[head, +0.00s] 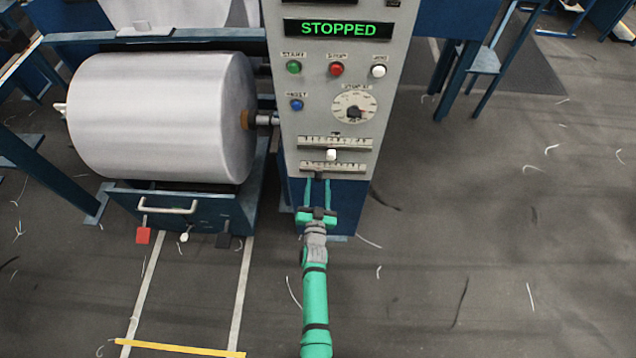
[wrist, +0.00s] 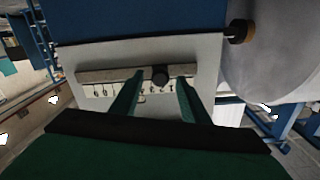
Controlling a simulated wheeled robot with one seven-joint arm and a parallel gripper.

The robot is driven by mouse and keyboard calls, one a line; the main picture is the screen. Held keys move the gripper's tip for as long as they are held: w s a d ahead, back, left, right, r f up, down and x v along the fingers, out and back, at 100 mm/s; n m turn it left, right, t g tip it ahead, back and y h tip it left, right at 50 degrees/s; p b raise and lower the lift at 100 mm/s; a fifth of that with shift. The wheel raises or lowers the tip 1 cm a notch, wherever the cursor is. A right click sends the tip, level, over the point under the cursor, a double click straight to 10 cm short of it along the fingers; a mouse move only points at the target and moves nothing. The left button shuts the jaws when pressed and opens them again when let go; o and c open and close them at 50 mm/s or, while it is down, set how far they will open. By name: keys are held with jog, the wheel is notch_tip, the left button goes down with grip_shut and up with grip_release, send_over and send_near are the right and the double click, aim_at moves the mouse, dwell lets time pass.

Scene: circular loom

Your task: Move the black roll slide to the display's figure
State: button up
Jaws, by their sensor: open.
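The grey control panel (head: 300,110) carries two slide scales one above the other. The lower scale (head: 333,167) has the black slide knob (wrist: 160,76), seen clearly in the wrist view on a pale bar (wrist: 105,75). My gripper (head: 318,181) is open at the lower scale. In the wrist view my gripper (wrist: 159,84) has one green finger on each side of the black knob, with gaps showing. The upper slide has a white knob (head: 331,155). The lit display (head: 338,29) reads STOPPED. Another display at the top edge is cut off, and I cannot read a figure.
Green (head: 293,67), red (head: 336,69), white (head: 379,71) and blue (head: 296,104) buttons and a dial (head: 354,106) sit above the slides. The floor to the right is mostly free.

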jog(key=s, duration=0.9)
jog(key=shift+s+a, duration=0.15)
jog(key=shift+a, duration=0.2)
dwell(0.9)
